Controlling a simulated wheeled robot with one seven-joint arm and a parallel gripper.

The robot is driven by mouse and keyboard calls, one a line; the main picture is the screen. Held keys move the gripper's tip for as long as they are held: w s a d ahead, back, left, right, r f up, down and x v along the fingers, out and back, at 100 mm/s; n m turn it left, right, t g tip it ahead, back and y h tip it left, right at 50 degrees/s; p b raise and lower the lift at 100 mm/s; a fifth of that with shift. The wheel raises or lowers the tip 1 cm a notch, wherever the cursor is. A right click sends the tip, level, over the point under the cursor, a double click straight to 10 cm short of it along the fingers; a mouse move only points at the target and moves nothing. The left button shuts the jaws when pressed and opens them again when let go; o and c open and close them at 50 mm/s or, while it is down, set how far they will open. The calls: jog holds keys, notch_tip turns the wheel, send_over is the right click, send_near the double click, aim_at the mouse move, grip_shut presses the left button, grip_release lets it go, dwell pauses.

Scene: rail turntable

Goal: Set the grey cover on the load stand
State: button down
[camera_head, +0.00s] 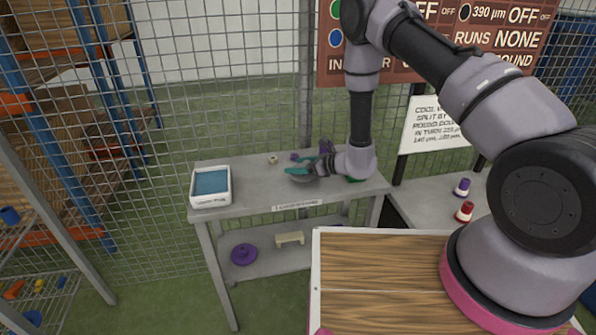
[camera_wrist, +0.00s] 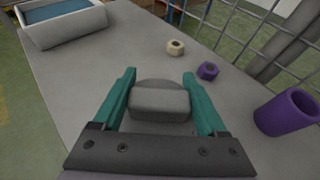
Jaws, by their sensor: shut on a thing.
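The grey cover (camera_wrist: 160,102) has a rounded body with a raised block-like grip. In the wrist view it sits between the two teal fingers of my gripper (camera_wrist: 160,78), which are shut on the block. In the head view my gripper (camera_head: 298,170) is over the right part of the grey bench, with the cover (camera_head: 303,179) partly hidden below it. I cannot tell whether the cover touches the bench top. I cannot tell which thing is the load stand.
A white tray with blue inside (camera_head: 211,186) is at the bench's left. A cream nut (camera_wrist: 175,47), a purple nut (camera_wrist: 208,71) and a purple cup (camera_wrist: 287,112) stand near my gripper. The lower shelf holds a purple disc (camera_head: 244,254). Mesh fence (camera_head: 250,100) stands behind.

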notch_tip(320, 180, down, 2)
jog(key=shift+f, duration=0.1)
grip_release()
jog(key=shift+f, duration=0.1)
